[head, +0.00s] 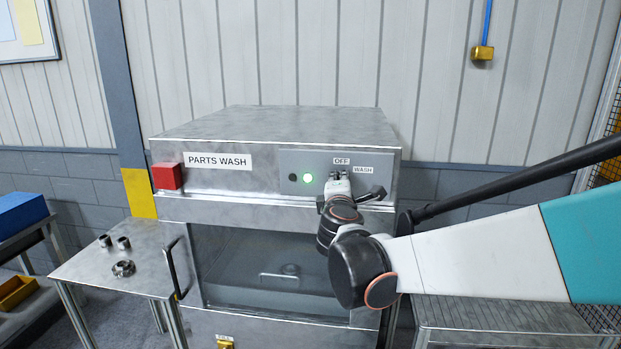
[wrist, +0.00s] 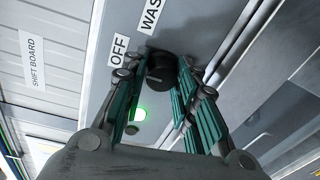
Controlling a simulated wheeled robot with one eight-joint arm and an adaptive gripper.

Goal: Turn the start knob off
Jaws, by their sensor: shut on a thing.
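The start knob (wrist: 161,66) is a round black knob on the grey control panel (head: 290,160) of the parts washer. It shows in the wrist view near the OFF label (wrist: 118,49) and the WASH label (wrist: 151,17). I cannot tell clearly which label it points to. My gripper (wrist: 158,88) reaches the panel with its teal-padded fingers on both sides of the knob, shut on it. In the head view my gripper (head: 338,179) covers most of the knob, just below the OFF label (head: 342,161). A green lamp (head: 307,178) is lit to its left.
A red box-shaped part (head: 167,176) sits at the washer's left front. The washer door (head: 265,250) is below. A side table (head: 110,280) at left holds small metal parts.

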